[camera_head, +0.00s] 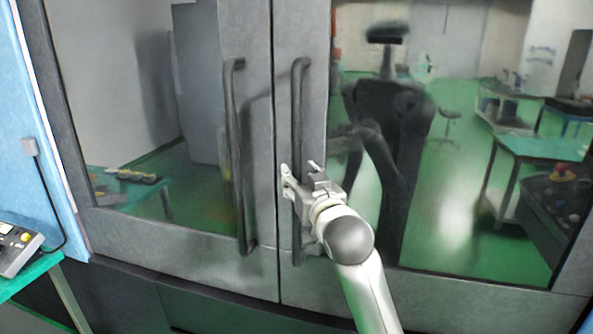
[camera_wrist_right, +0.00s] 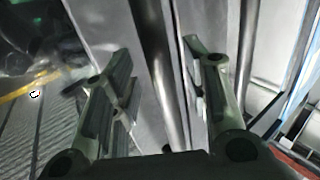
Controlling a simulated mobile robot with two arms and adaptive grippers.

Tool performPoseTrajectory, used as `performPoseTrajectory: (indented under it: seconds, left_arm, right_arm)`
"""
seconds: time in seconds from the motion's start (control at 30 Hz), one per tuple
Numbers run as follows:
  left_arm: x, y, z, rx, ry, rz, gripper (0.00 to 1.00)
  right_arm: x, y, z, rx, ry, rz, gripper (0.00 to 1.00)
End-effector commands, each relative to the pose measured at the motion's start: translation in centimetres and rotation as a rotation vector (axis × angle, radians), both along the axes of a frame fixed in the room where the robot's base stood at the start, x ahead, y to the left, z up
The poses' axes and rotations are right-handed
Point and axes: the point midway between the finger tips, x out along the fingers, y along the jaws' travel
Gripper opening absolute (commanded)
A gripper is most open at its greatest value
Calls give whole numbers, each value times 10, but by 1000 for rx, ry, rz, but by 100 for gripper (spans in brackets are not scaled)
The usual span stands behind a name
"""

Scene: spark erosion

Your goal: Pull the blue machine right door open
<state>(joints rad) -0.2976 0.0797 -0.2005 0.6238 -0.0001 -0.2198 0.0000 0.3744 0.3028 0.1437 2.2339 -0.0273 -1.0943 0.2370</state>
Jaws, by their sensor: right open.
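The machine's right door (camera_head: 460,180) is a grey frame with a large reflective glass pane. It looks closed, meeting the left door (camera_head: 150,130) at a vertical seam. The right door's dark vertical bar handle (camera_head: 298,105) stands just right of that seam. My right gripper (camera_head: 299,170) is open at the lower half of this handle, its fingers on either side of the bar. In the right wrist view, the bar (camera_wrist_right: 168,85) runs between the two open fingers (camera_wrist_right: 160,80). Whether the fingers touch it is unclear. My left gripper is not in view.
The left door's handle (camera_head: 237,150) stands close by on the left. A blue side panel (camera_head: 35,120) and a green table (camera_head: 30,275) with a control box (camera_head: 17,248) are at far left. The glass reflects the room and my body.

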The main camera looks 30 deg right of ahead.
Motion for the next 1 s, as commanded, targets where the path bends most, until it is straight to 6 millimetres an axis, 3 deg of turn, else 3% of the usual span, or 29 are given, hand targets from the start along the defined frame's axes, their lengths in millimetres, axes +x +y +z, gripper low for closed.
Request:
performPoseTrajectory:
  seconds: [0.2, 0.57, 0.9, 1.0]
  left_arm:
    - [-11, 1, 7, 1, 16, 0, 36]
    - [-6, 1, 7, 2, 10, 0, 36]
    - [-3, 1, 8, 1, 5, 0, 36]
    - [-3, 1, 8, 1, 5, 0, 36]
  right_arm:
    - [22, -6, 1, -1, 0, 0, 42]
    - [26, -7, 0, 0, -1, 1, 42]
    - [26, -7, 0, 0, -1, 1, 1]
    - [26, -7, 0, 0, -1, 1, 0]
